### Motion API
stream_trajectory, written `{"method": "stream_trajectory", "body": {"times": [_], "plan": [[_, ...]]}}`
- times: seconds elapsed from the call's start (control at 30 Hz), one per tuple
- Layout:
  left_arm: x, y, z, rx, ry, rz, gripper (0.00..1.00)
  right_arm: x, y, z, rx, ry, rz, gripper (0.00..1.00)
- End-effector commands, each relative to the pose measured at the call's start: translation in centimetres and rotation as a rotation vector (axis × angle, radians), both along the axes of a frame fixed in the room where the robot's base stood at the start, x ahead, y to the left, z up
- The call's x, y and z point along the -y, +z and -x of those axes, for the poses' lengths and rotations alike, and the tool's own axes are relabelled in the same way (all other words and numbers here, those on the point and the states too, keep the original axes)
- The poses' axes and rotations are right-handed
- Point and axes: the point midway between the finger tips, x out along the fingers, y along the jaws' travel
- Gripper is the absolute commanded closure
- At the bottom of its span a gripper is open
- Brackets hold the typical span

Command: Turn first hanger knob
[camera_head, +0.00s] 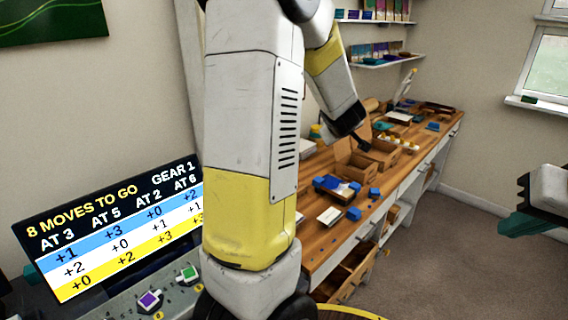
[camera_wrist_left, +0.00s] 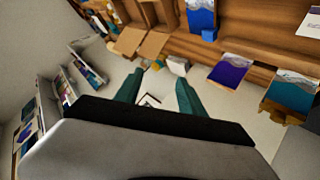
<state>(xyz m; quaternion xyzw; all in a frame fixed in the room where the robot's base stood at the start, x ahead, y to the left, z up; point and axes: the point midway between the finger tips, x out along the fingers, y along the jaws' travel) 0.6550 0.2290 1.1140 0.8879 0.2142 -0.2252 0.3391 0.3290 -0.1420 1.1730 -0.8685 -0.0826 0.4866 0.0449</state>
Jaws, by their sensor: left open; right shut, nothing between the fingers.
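A grey panel (camera_head: 118,311) at the lower left carries a purple square knob (camera_head: 150,300) and a green square knob (camera_head: 187,274). My large arm in the foreground hides whatever lies to their right. I cannot tell which is the first hanger knob. A display (camera_head: 120,222) above the panel reads "8 MOVES TO GO", "GEAR 1", "AT 3 AT 5 AT 2 AT 6", with blue, white and yellow rows. My right gripper (camera_head: 518,226) is shut and empty at the right edge, far from the knobs. My left gripper (camera_wrist_left: 157,92) is open and empty in the left wrist view.
A long wooden workbench (camera_head: 322,238) holds open cardboard boxes (camera_head: 352,166), blue blocks (camera_head: 354,214) and small items. An open drawer (camera_head: 345,280) juts from its front. Wall shelves (camera_head: 385,61) hang behind. The floor (camera_head: 440,260) at the right is clear.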

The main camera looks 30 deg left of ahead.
Motion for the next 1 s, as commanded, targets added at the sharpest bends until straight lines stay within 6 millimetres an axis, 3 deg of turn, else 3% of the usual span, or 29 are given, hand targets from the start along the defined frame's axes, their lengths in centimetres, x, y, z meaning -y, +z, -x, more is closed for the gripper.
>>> {"method": "stream_trajectory", "body": {"times": [0.03,0.17,0.3,0.4,0.63,0.83,1.0], "plan": [[-1.8,-2.4,-0.9,-0.016,0.092,-0.038,0.53,0.0,0.0,0.0,0.000,0.000,0.000,1.00],[-7.3,-7.1,-1.1,-0.041,0.353,-0.179,0.53,0.0,0.0,0.0,0.000,0.000,0.000,1.00],[-12.2,-11.0,1.5,-0.086,0.618,-0.391,0.53,0.0,0.0,0.0,0.000,0.000,0.000,1.00],[-14.4,-12.7,4.4,-0.121,0.779,-0.556,0.53,0.0,0.0,0.0,0.000,0.000,0.000,1.00],[-15.7,-13.7,9.3,-0.171,0.995,-0.822,0.53,0.0,0.0,0.0,0.000,0.000,0.000,1.00],[-16.7,-13.6,10.2,-0.179,1.034,-0.870,0.53,0.0,0.0,0.0,0.000,0.000,0.000,1.00],[-19.4,-13.6,10.2,-0.180,1.033,-0.868,0.53,0.0,0.0,0.0,0.000,0.000,0.000,1.00]]}}
